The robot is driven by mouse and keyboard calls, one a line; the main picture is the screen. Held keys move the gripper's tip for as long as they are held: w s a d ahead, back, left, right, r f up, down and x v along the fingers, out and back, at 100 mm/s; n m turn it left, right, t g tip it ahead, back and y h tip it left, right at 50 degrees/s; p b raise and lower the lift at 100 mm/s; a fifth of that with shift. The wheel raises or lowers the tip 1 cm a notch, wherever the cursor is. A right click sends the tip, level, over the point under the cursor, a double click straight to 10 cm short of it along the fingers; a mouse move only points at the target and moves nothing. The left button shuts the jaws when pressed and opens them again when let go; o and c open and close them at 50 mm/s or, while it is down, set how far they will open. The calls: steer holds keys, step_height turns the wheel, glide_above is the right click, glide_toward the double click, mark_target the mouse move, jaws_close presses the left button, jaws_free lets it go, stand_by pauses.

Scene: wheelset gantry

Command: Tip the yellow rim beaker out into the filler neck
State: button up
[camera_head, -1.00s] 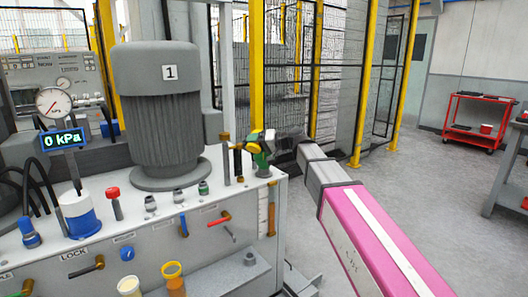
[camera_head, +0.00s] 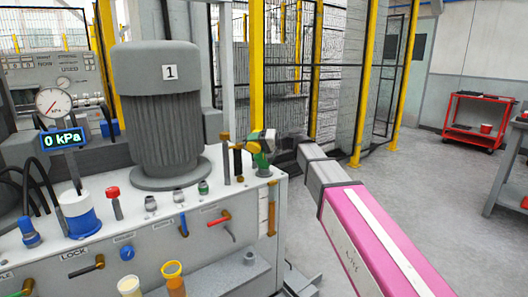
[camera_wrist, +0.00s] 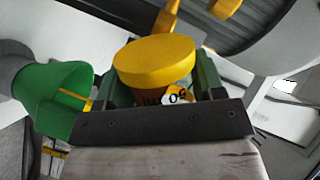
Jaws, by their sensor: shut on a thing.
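My gripper (camera_head: 262,147) is at the far right end of the grey machine's top in the head view. In the wrist view, its green fingers (camera_wrist: 207,75) are shut on the yellow rim beaker (camera_wrist: 155,60), whose yellow end faces the camera above a dark side with a partly hidden label. A green funnel-shaped opening (camera_wrist: 68,98), apparently the filler neck, is just left of the beaker in the wrist view. In the head view, the gripper and beaker are small and overlap there, so I cannot tell the beaker's exact tilt or whether anything pours.
A large grey motor (camera_head: 158,115) marked 1 stands left of my gripper. Valves, knobs and a gauge (camera_head: 54,102) reading 0 kPa crowd the machine. A pale cup (camera_head: 130,287) and an orange cup (camera_head: 174,279) stand in front. Floor at right is open.

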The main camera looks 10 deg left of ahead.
steer(key=shift+w+r+m+g, duration=0.1)
steer(key=shift+r+m+g, duration=0.3)
steer(key=shift+r+m, duration=0.55)
stand_by(1.5)
steer(key=shift+w+d+r+m+y, duration=0.15)
steer(key=shift+w+m+y, duration=0.15)
steer(key=shift+w+m, duration=0.55)
stand_by(0.5)
steer(key=shift+w+r+m+g+y, duration=0.15)
steer(key=shift+r+m+g, duration=0.1)
steer(key=shift+m, duration=0.35)
steer(key=shift+w+r+m+g+y, duration=0.15)
steer(key=shift+r+m, duration=0.1)
steer(key=shift+m, duration=0.35)
stand_by(0.8)
steer(key=s+n, duration=0.1)
steer(key=f+n, duration=0.1)
steer(key=shift+s+f+n+t, duration=0.2)
steer(key=shift+s+n+t, duration=0.1)
steer(key=shift+s+t, duration=0.1)
steer(key=shift+h, duration=0.4)
